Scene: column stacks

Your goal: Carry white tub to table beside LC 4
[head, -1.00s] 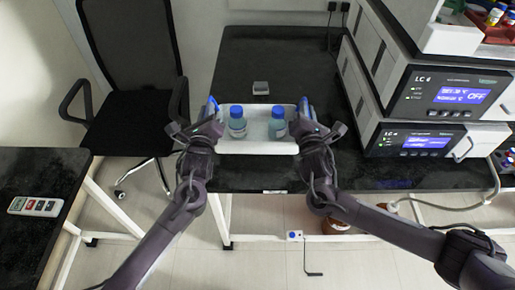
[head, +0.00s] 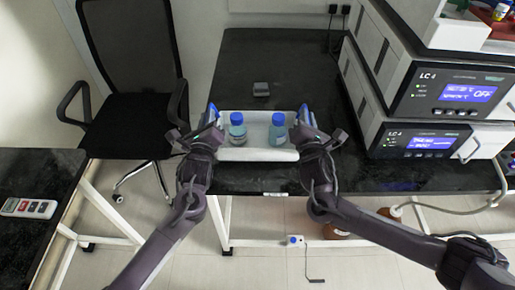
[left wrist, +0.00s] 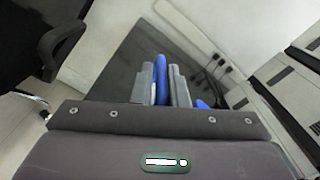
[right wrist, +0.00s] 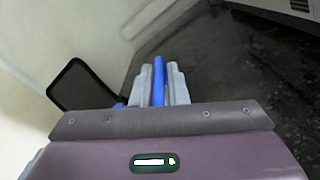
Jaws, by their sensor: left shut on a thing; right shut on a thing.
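The white tub (head: 258,155) is in the head view, over the front part of the black table (head: 290,60), left of the LC 4 units (head: 455,95). Two blue-capped bottles stand upright in it, a left one (head: 237,131) and a right one (head: 278,132). My left gripper (head: 212,120) is shut on the tub's left blue handle, which shows between the fingers in the left wrist view (left wrist: 161,82). My right gripper (head: 304,121) is shut on the right blue handle, seen in the right wrist view (right wrist: 158,82). I cannot tell whether the tub's underside touches the table.
A small grey block (head: 261,89) lies on the table behind the tub. A black office chair (head: 130,80) stands at left. Another black table (head: 35,185) with a remote (head: 28,208) is nearer left.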

